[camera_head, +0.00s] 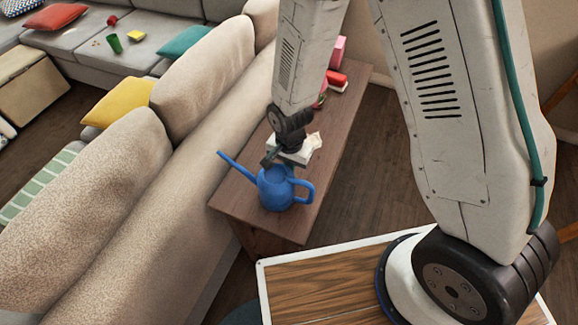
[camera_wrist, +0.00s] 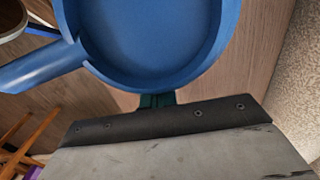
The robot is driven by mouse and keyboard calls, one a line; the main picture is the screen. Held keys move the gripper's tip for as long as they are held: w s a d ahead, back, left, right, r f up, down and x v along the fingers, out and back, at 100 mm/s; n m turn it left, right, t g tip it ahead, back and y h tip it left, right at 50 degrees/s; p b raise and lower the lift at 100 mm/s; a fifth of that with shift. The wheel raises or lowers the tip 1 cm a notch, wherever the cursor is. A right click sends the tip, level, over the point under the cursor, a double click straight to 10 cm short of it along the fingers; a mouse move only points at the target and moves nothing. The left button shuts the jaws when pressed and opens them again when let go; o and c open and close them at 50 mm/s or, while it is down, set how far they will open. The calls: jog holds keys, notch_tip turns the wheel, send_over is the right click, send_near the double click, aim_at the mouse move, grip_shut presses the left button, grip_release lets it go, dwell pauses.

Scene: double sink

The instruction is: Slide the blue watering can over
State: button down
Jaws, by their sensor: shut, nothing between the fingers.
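The blue watering can (camera_head: 275,189) stands upright near the front end of a narrow brown wooden table (camera_head: 233,193) behind the sofa. Its spout points left and its handle points right in the head view. My gripper (camera_head: 268,160) is shut and empty, at the far side of the can close to its rim. In the wrist view the can (camera_wrist: 150,45) fills the top, with its open mouth showing. The dark gripper fingertips (camera_wrist: 157,100) sit right beside its rim; I cannot tell whether they touch it.
Behind my gripper on the table are a red item (camera_head: 337,80) and a pink item (camera_head: 338,50). A beige sofa back (camera_head: 150,210) runs along the table's left side. Open wooden floor (camera_head: 365,170) lies to its right. A short strip of table is bare in front of the can.

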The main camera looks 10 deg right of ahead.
notch_tip(320, 180, up, 10)
dwell(0.5)
jog(key=s+d+r+n, duration=0.2)
jog(key=s+d+r, duration=0.3)
jog(key=r, duration=0.4)
jog(key=s+d+r+n+t, duration=0.1)
jog(key=s+d+r+n, duration=0.1)
jog(key=s+d+r, duration=0.4)
jog(key=s+d+r+n, duration=0.3)
jog(key=s+d+r, duration=0.3)
jog(key=r, duration=0.6)
jog(key=shift+s, duration=0.95)
